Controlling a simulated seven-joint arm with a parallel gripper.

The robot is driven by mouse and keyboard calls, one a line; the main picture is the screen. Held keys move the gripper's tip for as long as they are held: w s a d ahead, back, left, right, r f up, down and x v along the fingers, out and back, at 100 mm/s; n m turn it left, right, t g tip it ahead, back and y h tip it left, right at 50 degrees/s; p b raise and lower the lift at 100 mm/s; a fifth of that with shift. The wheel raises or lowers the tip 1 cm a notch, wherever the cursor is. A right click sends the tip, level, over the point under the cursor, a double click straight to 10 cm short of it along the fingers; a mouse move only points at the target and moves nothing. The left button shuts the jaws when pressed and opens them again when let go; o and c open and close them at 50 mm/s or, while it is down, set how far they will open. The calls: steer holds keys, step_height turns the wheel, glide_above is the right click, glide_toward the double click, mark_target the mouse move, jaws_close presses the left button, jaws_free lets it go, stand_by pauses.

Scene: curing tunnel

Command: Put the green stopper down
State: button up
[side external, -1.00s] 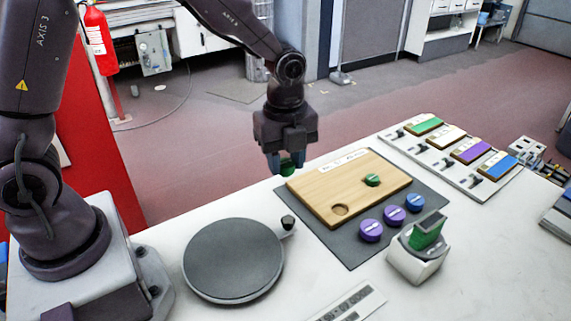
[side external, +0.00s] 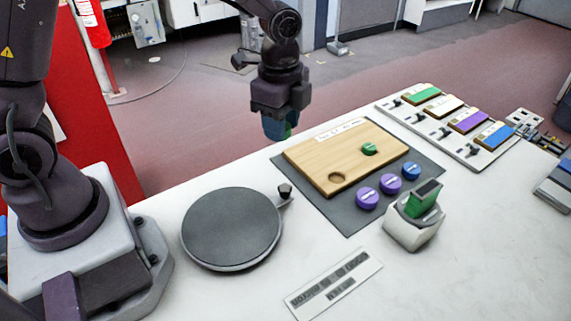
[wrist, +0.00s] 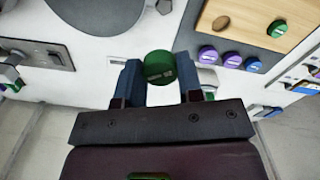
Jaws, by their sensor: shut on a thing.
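A green stopper (wrist: 159,67) is between the two blue fingers of my gripper (wrist: 161,82), which is shut on it. In the side view the gripper (side external: 281,128) hangs in the air near the left back corner of the wooden board, and its fingers mostly hide the held stopper. A second green stopper (side external: 369,149) sits on the wooden board (side external: 335,156); the wrist view also shows it (wrist: 277,28). The board lies on a dark grey mat (side external: 350,222).
Two purple stoppers (side external: 367,199) (side external: 390,184) and a blue one (side external: 411,171) stand on the mat. A white block with a green top (side external: 412,227) is at the right front. A round grey plate (side external: 231,228) is left. A rack (side external: 450,122) holds coloured cards. The front table is mostly clear.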

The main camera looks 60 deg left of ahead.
steer(key=n, duration=0.4)
steer(key=shift+a+n, duration=0.3)
steer(key=n, duration=0.2)
steer(key=a+n, duration=0.1)
steer(key=n, duration=0.1)
steer(key=shift+s+f, duration=0.1)
steer(key=shift+s, duration=0.05)
steer(key=s+d+f+n, duration=0.2)
steer(key=s+d+f, duration=0.3)
steer(key=s+d, duration=0.45)
glide_above(337, 243)
steer(key=shift+n, duration=0.3)
steer(key=f, duration=0.6)
steer(key=s+f, duration=0.1)
steer(key=f, duration=0.2)
steer(key=shift+a, duration=0.2)
steer(key=shift+w+d+f, duration=0.15)
steer(key=shift+w+f, duration=0.3)
steer(key=shift+f, duration=1.6)
